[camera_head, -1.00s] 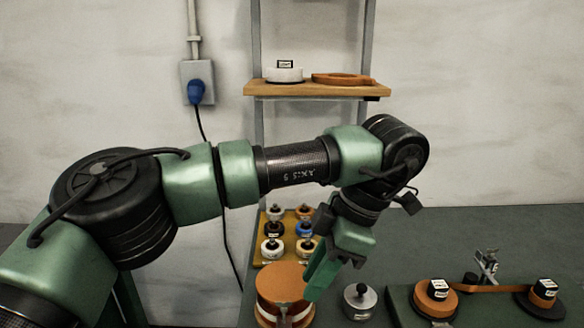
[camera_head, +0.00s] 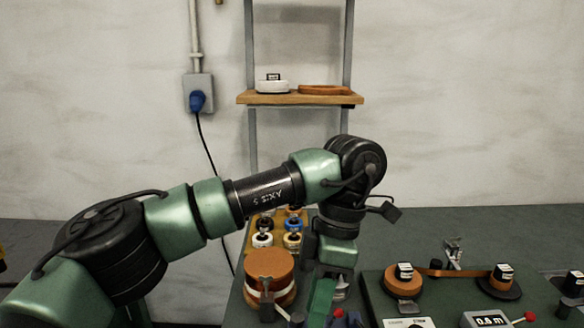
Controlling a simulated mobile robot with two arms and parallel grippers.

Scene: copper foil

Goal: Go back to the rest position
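My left arm comes in from the left and bends down over the dark green table. My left gripper (camera_head: 322,302) points downward between a stack of copper-coloured rolls (camera_head: 268,264) on its left and a dark green board (camera_head: 375,303) on its right. Its green finger parts are seen from the side, and the fingertips run toward the lower edge, so its opening is not clear. No held object is visible. The gripper partly covers a silver knobbed piece (camera_head: 341,290) behind it. My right gripper is not in view.
The board carries a copper foil roll (camera_head: 403,287), a strip running to a dark reel (camera_head: 500,287), and a display (camera_head: 487,319) reading 0.6 m. A rack of small spools (camera_head: 263,239) stands behind my arm. A wooden shelf (camera_head: 300,98) hangs above. The table's back right is clear.

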